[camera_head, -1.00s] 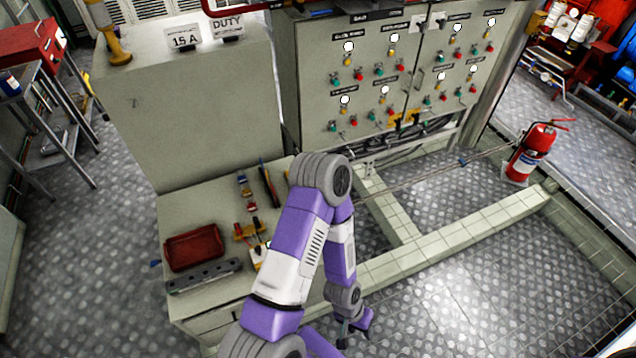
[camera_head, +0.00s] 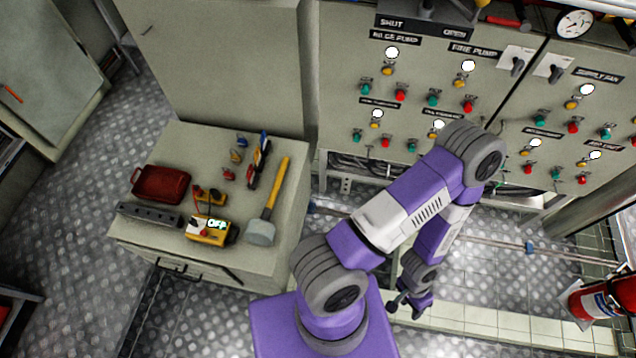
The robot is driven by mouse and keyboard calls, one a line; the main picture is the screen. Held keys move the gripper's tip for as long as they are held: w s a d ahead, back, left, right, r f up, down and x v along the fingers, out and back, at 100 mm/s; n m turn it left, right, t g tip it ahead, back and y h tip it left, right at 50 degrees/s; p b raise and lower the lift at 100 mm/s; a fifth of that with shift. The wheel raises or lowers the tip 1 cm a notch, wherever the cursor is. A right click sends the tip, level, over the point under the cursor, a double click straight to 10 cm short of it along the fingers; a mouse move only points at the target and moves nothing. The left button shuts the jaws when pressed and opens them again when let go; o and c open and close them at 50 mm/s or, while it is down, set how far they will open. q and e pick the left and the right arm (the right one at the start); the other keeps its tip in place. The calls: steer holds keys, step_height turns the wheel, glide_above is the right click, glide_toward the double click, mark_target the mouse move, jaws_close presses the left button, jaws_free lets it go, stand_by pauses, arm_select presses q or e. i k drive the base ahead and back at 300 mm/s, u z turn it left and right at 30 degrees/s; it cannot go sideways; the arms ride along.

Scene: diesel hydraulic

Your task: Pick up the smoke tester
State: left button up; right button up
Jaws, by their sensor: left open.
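I cannot tell for sure which thing is the smoke tester. My right gripper is out of view.
On the bench are a red tray (camera_head: 161,184), a grey bar (camera_head: 149,216), a yellow-handled mallet (camera_head: 271,205) and small tools. A control panel (camera_head: 440,75) stands behind. A fire extinguisher (camera_head: 602,298) is at the right. Patterned floor at the left is clear.

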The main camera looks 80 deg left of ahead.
mark_target(260, 232)
steer(key=i, duration=0.7)
steer(key=u, duration=2.95)
steer(key=i, duration=0.5)
steer(key=z, duration=0.05)
